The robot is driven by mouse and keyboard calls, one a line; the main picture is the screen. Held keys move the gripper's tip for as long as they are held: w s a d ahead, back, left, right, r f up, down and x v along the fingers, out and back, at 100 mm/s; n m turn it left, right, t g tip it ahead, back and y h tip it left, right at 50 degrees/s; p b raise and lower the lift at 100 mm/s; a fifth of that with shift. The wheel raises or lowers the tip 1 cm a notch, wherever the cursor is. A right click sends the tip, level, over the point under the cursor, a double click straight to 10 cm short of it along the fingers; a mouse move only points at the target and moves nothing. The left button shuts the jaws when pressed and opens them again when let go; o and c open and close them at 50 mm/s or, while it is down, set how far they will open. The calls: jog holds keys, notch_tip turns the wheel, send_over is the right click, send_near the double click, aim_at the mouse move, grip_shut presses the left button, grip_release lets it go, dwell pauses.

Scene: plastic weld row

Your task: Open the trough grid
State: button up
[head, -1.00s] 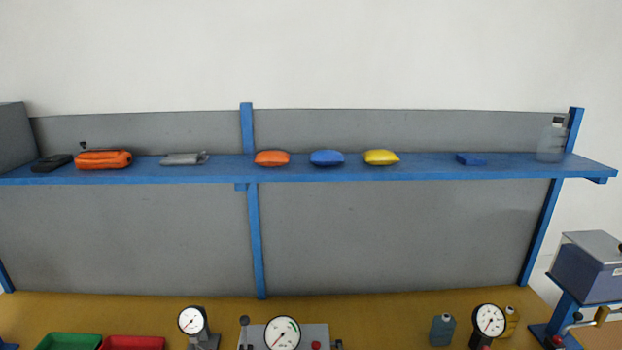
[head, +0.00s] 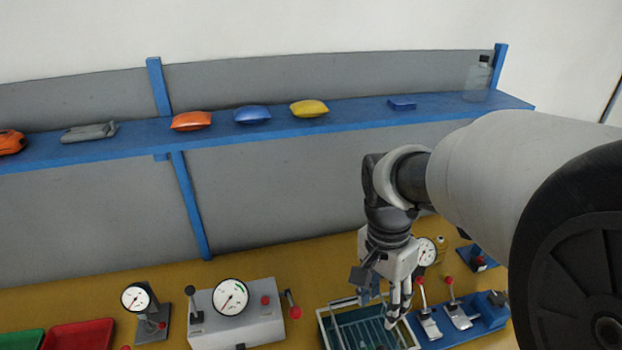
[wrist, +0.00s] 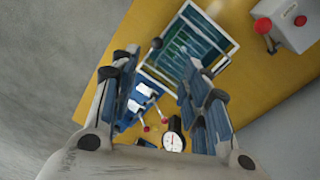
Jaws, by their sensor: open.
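The trough (head: 324,327) stands on the bench at the bottom of the head view, with a pale frame and teal inside. The barred grid (head: 362,333) lies over it; my gripper hides part of its right side. In the wrist view the grid (wrist: 188,48) shows as pale bars across the teal trough, beyond the fingertips. My gripper (head: 385,293) points down above the trough's back right part. Its fingers (wrist: 168,78) are apart with nothing between them. I cannot tell whether a finger touches the grid.
A blue base with red-knobbed levers (head: 455,318) stands right of the trough, with a round gauge (head: 426,252) behind. A grey gauge box (head: 236,314) and a red-knobbed lever (head: 292,304) stand left. A blue shelf (head: 350,112) with several items runs above the bench.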

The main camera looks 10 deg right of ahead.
aim_at(382, 347)
jog(key=f+b, duration=0.2)
jog(key=f, duration=0.4)
jog(key=s+d+f+m+b, duration=0.1)
jog(key=f, duration=0.5)
jog(key=d+f+m+g+b, duration=0.1)
jog(key=f+b, duration=0.1)
jog(key=f, duration=0.5)
jog(key=shift+s+d+b, duration=0.2)
jog(key=shift+d+b, duration=0.05)
jog(key=shift+b, duration=0.05)
jog(key=shift+r, duration=0.1)
jog(key=shift+c, duration=0.3)
grip_shut()
